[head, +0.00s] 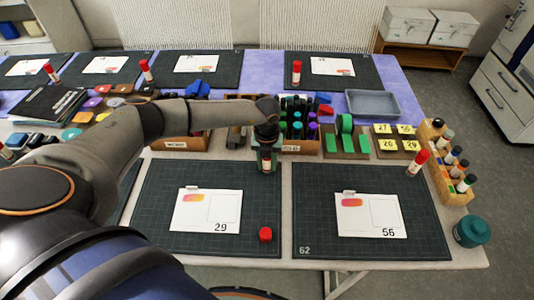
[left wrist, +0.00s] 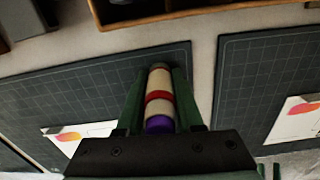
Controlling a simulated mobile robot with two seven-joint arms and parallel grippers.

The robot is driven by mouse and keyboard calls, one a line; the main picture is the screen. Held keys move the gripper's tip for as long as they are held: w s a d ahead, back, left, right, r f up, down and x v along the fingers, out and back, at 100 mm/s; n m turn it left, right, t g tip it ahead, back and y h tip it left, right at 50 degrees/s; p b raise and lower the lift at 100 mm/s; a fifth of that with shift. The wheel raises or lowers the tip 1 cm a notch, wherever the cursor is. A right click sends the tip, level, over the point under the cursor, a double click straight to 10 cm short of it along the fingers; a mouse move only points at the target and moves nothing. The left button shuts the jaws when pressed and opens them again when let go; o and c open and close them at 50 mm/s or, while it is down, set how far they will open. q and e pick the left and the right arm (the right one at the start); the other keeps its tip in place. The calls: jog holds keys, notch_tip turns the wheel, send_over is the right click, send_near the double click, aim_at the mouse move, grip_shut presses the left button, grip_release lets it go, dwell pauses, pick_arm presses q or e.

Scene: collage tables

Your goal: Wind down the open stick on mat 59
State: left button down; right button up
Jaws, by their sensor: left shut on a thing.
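My left gripper (head: 267,163) reaches down at the back right of the near mat (head: 160,235) that bears card 29. It is shut on a glue stick (left wrist: 158,98), which the left wrist view shows between the two green fingers. The stick has a pale body, a red band and a purple end towards the palm; in the head view the arm and fingers hide most of it. Whether its base touches the mat is unclear. A loose red cap (head: 265,234) lies at the mat's front right. I cannot read this mat's number. My right gripper is not in view.
Mat 62 (head: 420,235) with card 56 (head: 369,215) lies to the right, a red-capped stick (head: 417,163) at its back. Marker holders (head: 299,145) and green blocks (head: 347,145) stand just behind. A teal jar (head: 471,231) stands at the right edge.

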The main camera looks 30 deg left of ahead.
pick_arm(q)
jog(key=shift+s+r+n+p, duration=0.1)
jog(key=shift+n+p, duration=0.2)
jog(key=shift+n, duration=1.1)
jog(key=shift+n+p, duration=0.7)
jog(key=shift+p, duration=0.1)
jog(key=shift+n, duration=0.6)
jog(key=shift+f+n, duration=0.2)
jog(key=shift+n, duration=0.1)
jog(key=n, duration=0.7)
jog(key=shift+n, duration=0.4)
jog(key=shift+c, duration=1.9)
grip_release()
jog(key=shift+r, duration=0.15)
